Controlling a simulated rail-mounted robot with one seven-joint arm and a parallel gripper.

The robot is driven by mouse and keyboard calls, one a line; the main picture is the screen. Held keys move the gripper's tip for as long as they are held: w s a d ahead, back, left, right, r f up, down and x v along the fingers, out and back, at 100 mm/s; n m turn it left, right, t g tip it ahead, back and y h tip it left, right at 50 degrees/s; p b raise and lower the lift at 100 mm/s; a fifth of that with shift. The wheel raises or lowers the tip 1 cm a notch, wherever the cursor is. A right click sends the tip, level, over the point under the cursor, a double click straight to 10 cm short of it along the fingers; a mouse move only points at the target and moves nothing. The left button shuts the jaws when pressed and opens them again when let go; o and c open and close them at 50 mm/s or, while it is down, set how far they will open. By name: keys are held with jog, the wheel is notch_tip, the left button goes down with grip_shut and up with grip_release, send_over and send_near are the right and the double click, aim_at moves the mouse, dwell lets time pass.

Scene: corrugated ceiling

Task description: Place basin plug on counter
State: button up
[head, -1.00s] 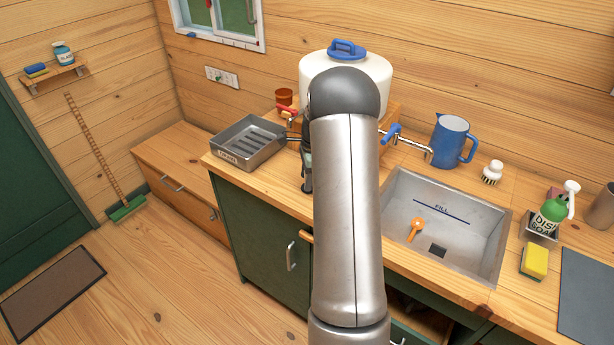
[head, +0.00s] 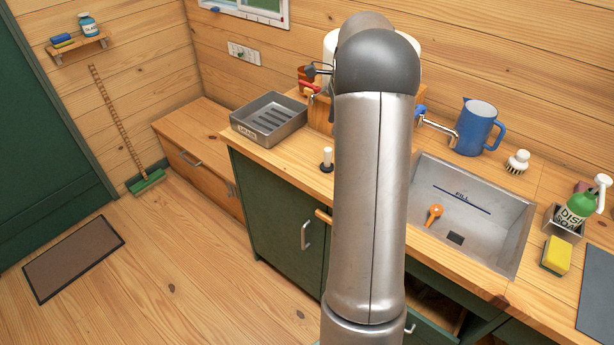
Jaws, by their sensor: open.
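The basin plug, a white handle on a round black base (head: 326,161), stands upright on the wooden counter (head: 296,162), left of my arm and near the front edge. My gripper is mostly hidden behind my arm; a small dark part of it (head: 318,69) shows at the left of the arm's top. It is open, above and apart from the plug. The metal sink (head: 484,228) is right of my arm, with a dark square drain (head: 456,238) and an orange item (head: 433,214) inside.
A grey metal tray (head: 297,132) sits on the counter's left end. Behind my arm are a white water tank (head: 330,48) and taps (head: 438,127). A blue jug (head: 477,127), brush (head: 517,161), soap bottle (head: 578,210) and yellow sponge (head: 556,255) surround the sink.

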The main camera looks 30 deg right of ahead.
jog(key=s+a+r+n, duration=0.25)
jog(key=a+n, duration=0.25)
jog(key=a, duration=0.4)
jog(key=s+a+r+n, duration=0.1)
jog(key=s+a+n, duration=0.3)
jog(key=a, duration=0.5)
jog(key=s+a+f+n, duration=0.2)
jog(key=s+a+n, duration=0.4)
jog(key=s, duration=0.3)
jog(key=s+a+f+n+h, duration=0.1)
jog(key=s+a+f+n, duration=0.2)
jog(key=s+a+n, duration=0.4)
jog(key=s+n, duration=0.1)
jog(key=s, duration=0.2)
jog(key=shift+s+a+h, duration=0.2)
jog(key=shift+s+h, duration=0.05)
jog(key=shift+h, duration=0.05)
